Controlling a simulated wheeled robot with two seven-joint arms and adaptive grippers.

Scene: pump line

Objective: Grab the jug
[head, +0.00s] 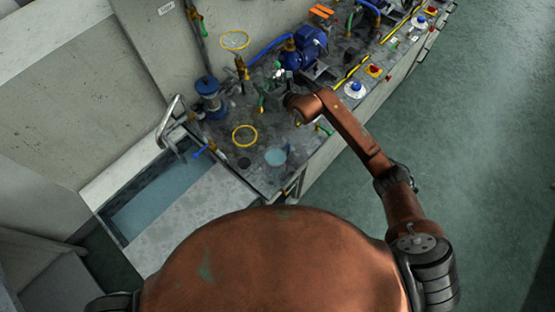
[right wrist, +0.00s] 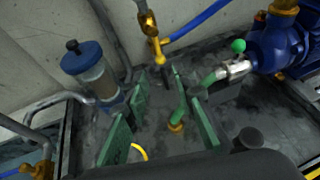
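A small pale-blue round vessel (head: 275,157), which looks like the jug, is on the grey bench top near its front edge in the head view. Its handle cannot be made out, and I do not see it in the right wrist view. My right gripper (head: 272,86) is over the bench, farther back than this vessel and apart from it. In the right wrist view its green-padded fingers (right wrist: 162,128) stand wide apart. My left gripper is not in view.
A blue-capped clear cylinder (head: 207,88) stands at the bench's left, also in the right wrist view (right wrist: 90,70). A blue pump (head: 307,42), pipes and yellow rings (head: 244,136) crowd the bench. A water-filled basin (head: 160,195) lies left. Green floor (head: 465,150) is clear at right.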

